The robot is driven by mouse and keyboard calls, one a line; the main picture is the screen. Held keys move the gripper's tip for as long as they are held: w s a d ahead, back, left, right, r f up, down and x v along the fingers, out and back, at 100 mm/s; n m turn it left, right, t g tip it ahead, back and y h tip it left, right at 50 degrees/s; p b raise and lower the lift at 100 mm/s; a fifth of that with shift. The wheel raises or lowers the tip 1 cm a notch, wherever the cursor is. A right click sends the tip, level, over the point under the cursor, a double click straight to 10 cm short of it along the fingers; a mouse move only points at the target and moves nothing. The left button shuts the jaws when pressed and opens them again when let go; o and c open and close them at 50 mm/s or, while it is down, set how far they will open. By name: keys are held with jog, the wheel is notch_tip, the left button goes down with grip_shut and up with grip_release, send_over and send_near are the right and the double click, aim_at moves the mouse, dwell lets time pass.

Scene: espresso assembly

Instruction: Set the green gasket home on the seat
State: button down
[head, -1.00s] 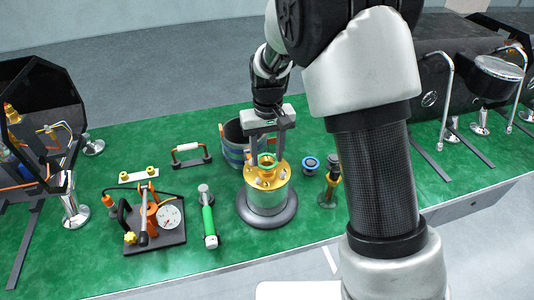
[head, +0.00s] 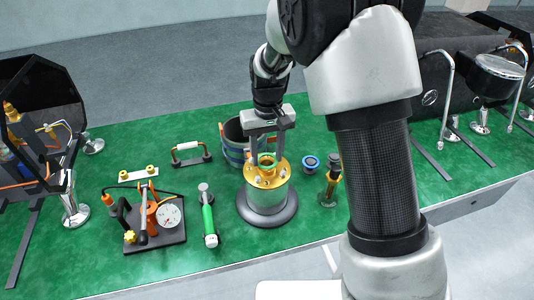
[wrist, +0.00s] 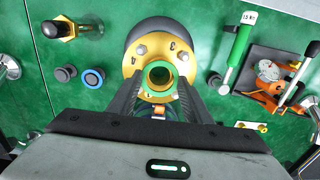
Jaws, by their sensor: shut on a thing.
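The green gasket (head: 267,161) is a ring between the fingers of my gripper (head: 267,158), at the top of the brass flange (head: 268,180). In the wrist view the green gasket (wrist: 159,66) shows around the bore, between the dark fingertips of my gripper (wrist: 158,84). The brass flange (wrist: 146,52) has several bolts and caps a silver cylinder (head: 266,198) on a dark round base. The gasket looks roughly centred over the flange's middle, where the seat is. I cannot tell whether it lies flat on the seat or sits slightly above it.
A blue ring (head: 310,162) and a brass fitting with a dark top (head: 328,190) stand to the right. A striped bucket (head: 234,146) stands close behind. A green-handled tool (head: 208,218) and a gauge plate (head: 169,215) lie left. Green table is clear in front.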

jog(key=shift+f+b, duration=0.55)
jog(key=shift+f, duration=0.3)
dwell(0.8)
dwell(0.5)
jog(key=c, duration=0.8)
grip_release()
jog(key=shift+c, duration=0.2)
notch_tip(320, 180, up, 6)
jog(key=p, duration=0.4)
jog(key=shift+r, duration=0.1)
